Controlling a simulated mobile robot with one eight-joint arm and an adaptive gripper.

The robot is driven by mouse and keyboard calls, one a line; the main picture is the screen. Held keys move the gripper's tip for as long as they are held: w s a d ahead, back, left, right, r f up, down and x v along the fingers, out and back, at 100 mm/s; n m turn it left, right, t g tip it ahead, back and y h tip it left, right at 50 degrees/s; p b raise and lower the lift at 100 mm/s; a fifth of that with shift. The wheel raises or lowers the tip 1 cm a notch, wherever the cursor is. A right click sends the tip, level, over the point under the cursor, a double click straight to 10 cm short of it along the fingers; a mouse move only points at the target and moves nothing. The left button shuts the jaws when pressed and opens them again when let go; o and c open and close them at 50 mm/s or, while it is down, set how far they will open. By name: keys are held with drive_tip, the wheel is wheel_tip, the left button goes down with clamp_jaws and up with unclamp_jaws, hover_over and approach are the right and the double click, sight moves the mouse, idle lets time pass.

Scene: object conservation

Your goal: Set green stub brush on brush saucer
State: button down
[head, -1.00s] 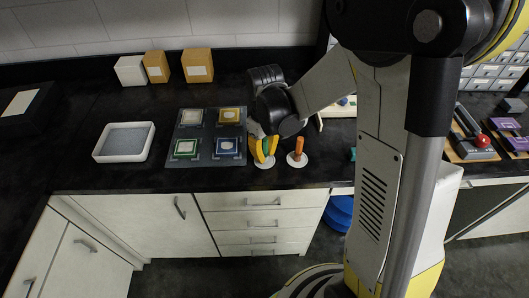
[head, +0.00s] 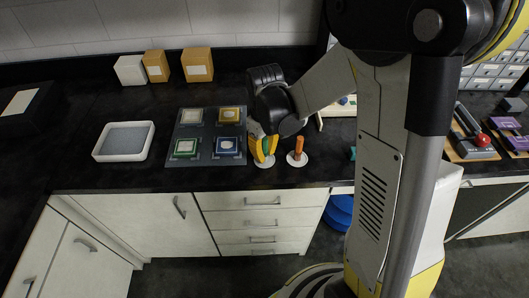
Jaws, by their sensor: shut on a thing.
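My gripper (head: 263,157) has yellow fingers that point down at the front of the dark counter. It is shut on the green stub brush (head: 266,145), of which only a small green part shows between the fingers. A round white saucer (head: 264,165) lies directly beneath the fingertips. I cannot tell whether the brush touches it. A second white saucer (head: 290,161) just to the right has an orange brush (head: 299,146) standing upright on it.
A grey board (head: 202,132) with several coloured framed squares lies just left of my gripper. A white tray (head: 97,155) is further left. Boxes (head: 197,66) stand at the back. The counter's front edge is close below the saucers.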

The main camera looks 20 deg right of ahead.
drive_tip(key=shift+f, duration=0.1)
drive_tip(key=c, duration=1.3)
unclamp_jaws()
drive_tip(key=shift+c, duration=0.2)
wheel_tip(320, 180, up, 12)
drive_tip(key=shift+r, duration=0.1)
